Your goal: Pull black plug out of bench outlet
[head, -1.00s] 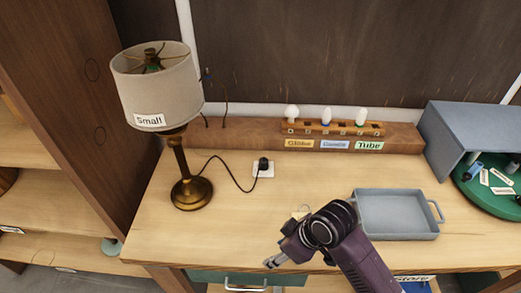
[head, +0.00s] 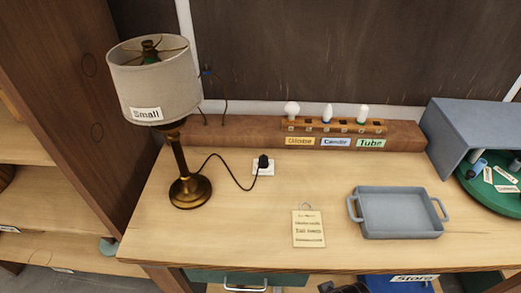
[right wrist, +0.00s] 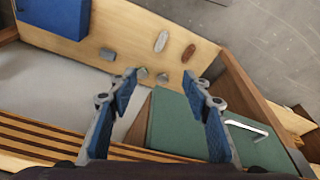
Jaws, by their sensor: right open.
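The black plug (head: 263,161) sits in the white bench outlet (head: 264,171) on the wooden bench top. Its black cord (head: 228,168) curves left to the brass base of a lamp (head: 189,190). The lamp has a beige shade labelled "Small" (head: 155,82). My right gripper (right wrist: 160,95) shows in the right wrist view with its blue-padded fingers apart and nothing between them. It is away from the plug, over the bench's lower front area. In the head view only a dark bit of that arm shows at the bottom edge. My left gripper is not in view.
A grey tray (head: 400,238) and a paper card (head: 308,229) lie right of the outlet. A bulb rack (head: 330,128) stands on the back ledge. A grey box (head: 465,130) and green round tray (head: 490,195) are at right. A green drawer (right wrist: 180,130) shows in the wrist view.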

